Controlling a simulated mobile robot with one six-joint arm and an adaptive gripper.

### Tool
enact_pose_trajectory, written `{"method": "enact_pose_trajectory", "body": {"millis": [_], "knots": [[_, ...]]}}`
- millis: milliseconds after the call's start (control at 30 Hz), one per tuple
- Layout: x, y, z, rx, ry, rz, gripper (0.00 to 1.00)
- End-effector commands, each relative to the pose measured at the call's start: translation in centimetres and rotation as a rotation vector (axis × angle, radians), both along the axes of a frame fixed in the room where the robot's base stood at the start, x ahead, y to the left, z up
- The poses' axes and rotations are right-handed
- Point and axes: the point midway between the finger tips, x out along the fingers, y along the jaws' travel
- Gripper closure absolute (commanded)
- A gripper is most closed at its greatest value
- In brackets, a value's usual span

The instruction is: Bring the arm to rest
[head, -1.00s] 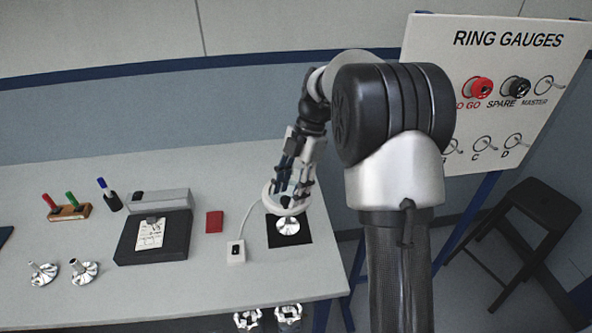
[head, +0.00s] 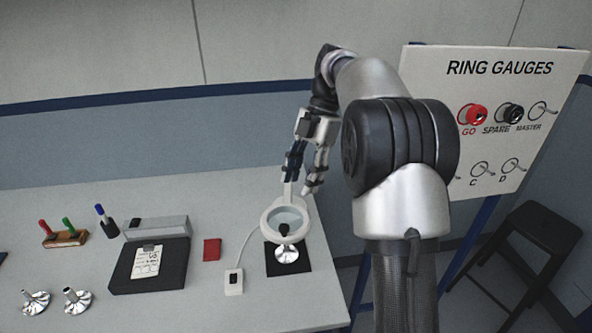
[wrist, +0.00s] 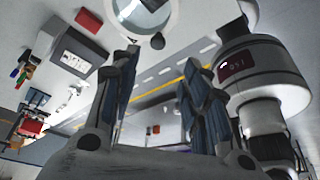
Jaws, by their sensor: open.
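My arm reaches over the bench, and my gripper (head: 301,184) is above the white ring of a magnifier lamp (head: 267,224). Its fingers are apart, and I see nothing between them. In the head view the fingertips overlap the lamp's upper edge; I cannot tell if they touch it. In the wrist view the open gripper (wrist: 162,62) has blue-grey fingers, with part of the lamp ring (wrist: 117,14) at the top. A silver flanged housing (head: 286,254) with a dark top sits on a black mat (head: 292,267) under the lamp.
The bench (head: 200,310) holds a black gauge box (head: 150,268), a red block (head: 212,249), a small white switch box (head: 234,282), a wooden pen rack (head: 66,239) and two silver housings (head: 77,300). A ring gauge board (head: 480,70) and a dark stool (head: 540,232) stand right.

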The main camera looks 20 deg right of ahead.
Motion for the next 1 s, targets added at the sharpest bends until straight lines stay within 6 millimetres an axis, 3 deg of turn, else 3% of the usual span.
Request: {"method": "enact_pose_trajectory", "body": {"millis": [200, 367, 500, 667, 833, 1000], "knots": [[-0.3, 0.3, 0.5, -0.011, 0.001, -0.024, 0.58], [-2.7, 1.8, 2.8, -0.087, 0.016, -0.213, 0.58], [-6.8, 3.7, 5.1, -0.177, 0.024, -0.512, 0.58], [-12.2, 5.5, 6.3, -0.234, 0.011, -0.873, 0.58], [-18.3, 6.7, 5.8, -0.23, -0.013, -1.255, 0.58], [-23.9, 7.4, 3.6, -0.155, -0.033, -1.613, 0.58]]}}
